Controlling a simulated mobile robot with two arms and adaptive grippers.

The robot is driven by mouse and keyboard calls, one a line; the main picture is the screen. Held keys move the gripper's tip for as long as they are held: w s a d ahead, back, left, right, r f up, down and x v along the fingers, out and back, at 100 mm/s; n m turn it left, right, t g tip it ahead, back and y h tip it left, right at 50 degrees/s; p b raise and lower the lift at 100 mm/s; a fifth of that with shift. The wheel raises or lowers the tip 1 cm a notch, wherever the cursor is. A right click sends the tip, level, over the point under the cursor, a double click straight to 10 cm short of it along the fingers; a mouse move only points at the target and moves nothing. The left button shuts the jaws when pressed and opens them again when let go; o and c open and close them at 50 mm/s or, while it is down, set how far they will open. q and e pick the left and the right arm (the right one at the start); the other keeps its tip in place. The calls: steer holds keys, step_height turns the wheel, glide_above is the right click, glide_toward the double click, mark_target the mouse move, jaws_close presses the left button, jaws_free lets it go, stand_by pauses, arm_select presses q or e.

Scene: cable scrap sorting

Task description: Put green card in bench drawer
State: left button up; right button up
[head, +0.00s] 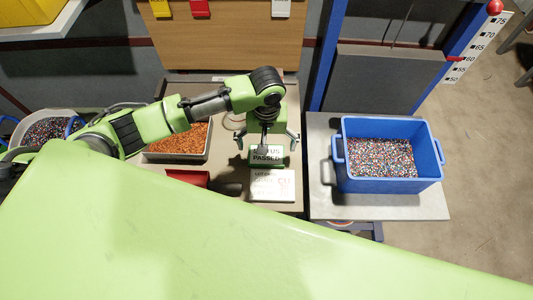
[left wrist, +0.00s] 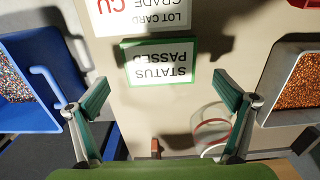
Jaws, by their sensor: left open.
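The green card (head: 265,155), green-bordered with "STATUS PASSED" on a white face, lies flat on the bench (head: 232,190). In the left wrist view the card (left wrist: 160,62) lies just beyond the spread fingertips, upside down in the picture. My left gripper (head: 265,140) is above the card, pointing down, with its fingers apart and nothing between them; it also shows in the left wrist view (left wrist: 161,84). A white lot card (head: 272,186) lies right beside the green card. I cannot make out a bench drawer. My right gripper is not in view.
A grey tray of copper-coloured granules (head: 210,140) stands left of the card. A blue crate of mixed granules (head: 430,165) stands on the right-hand surface. A red object (head: 188,178) lies near the bench's left front. A clear ring-shaped item (left wrist: 210,125) is near the right finger.

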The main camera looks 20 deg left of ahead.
mark_target(274, 158)
arm_select(q)
step_height(274, 158, down, 2)
steer(key=shift+s+f, duration=0.1)
steer(key=shift+f, duration=0.35)
steer(key=c, duration=1.3)
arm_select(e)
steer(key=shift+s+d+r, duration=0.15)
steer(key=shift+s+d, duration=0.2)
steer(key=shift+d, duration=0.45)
arm_select(q)
steer(key=shift+c, duration=0.2)
